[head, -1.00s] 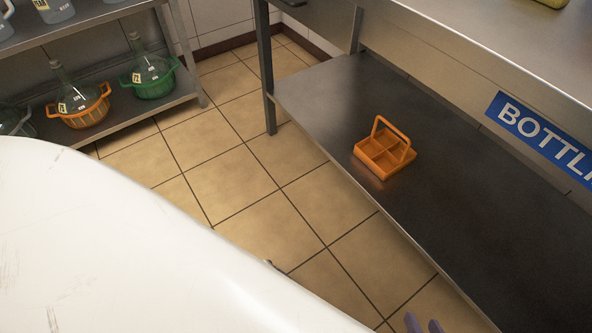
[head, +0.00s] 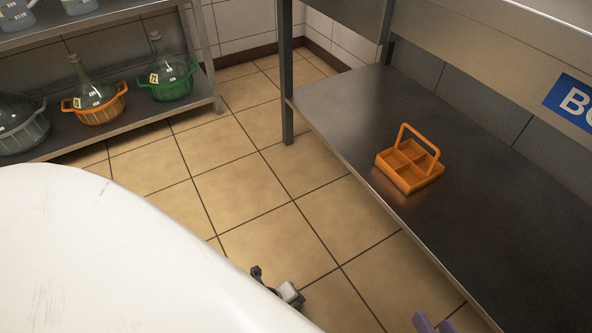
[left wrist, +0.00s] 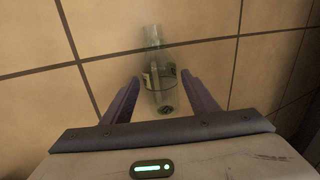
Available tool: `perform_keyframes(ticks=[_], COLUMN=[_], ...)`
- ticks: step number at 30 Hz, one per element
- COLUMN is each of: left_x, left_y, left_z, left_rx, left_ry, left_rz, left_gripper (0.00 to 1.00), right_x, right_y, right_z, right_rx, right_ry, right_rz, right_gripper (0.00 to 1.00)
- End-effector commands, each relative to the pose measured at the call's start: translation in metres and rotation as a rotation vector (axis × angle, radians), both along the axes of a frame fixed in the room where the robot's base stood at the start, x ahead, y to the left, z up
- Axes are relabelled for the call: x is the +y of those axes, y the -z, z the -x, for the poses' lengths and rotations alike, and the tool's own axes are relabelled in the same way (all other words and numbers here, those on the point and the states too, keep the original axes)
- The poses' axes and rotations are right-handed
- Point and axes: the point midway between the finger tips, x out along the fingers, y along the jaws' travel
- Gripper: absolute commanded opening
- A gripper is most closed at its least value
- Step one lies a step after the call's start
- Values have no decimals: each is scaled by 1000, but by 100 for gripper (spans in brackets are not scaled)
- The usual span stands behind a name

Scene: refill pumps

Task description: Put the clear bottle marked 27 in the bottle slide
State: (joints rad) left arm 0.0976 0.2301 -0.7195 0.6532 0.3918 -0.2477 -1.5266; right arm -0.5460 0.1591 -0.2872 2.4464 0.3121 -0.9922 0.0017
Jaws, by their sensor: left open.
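A clear bottle (left wrist: 163,95) with a dark-edged label shows in the left wrist view, neck toward the top, against floor tiles. Its number cannot be read. The open fingers of my left gripper (left wrist: 157,98) stand on both sides of it, with gaps. In the head view a dark and pale part of my left gripper (head: 278,286) shows past my white body, which hides the rest. The bottle is not visible there. Two purple fingertips of my right gripper (head: 433,323) stand apart at the bottom edge, nothing seen between them. I cannot identify the bottle slide.
An orange divided caddy (head: 408,168) stands on a dark lower shelf (head: 345,100) at right. A blue sign (head: 574,101) reading "BO" is cut off above it. Flasks in orange (head: 97,108), green (head: 168,86) and grey baskets stand on a rack at left. Tiled floor between is clear.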

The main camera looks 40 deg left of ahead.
Motion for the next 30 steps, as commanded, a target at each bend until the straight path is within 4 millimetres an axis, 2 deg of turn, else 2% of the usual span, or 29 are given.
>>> perform_keyframes(ticks=[1, 3, 12, 14, 18, 20, 30], left_x=[-1, -1, -2, -2, -1, -2, -1], left_y=[10, 14, 14, 14, 14, 14, 8], left_z=[-4, -5, -6, -6, -6, -7, -6], left_rx=[-2, -1, -1, -1, -1, -2, -2], left_ry=[-1, 1, 0, 0, 0, 0, 1], left_rz=[0, -1, -1, -1, -1, 0, -1], left_gripper=[54, 54, 54, 45, 22, 14, 14], right_x=[2, 5, 7, 7, 6, 6, 5], right_y=[1, -5, -12, -12, -12, -11, -14], right_z=[0, 0, 0, 0, 0, 0, 0], right_rx=[-14, -27, -37, -37, -37, -36, -34], right_ry=[-1, -3, -3, -3, -3, -3, -2], right_rz=[-19, -39, -54, -54, -53, -53, -44], right_gripper=[31, 31, 31, 31, 31, 31, 31])
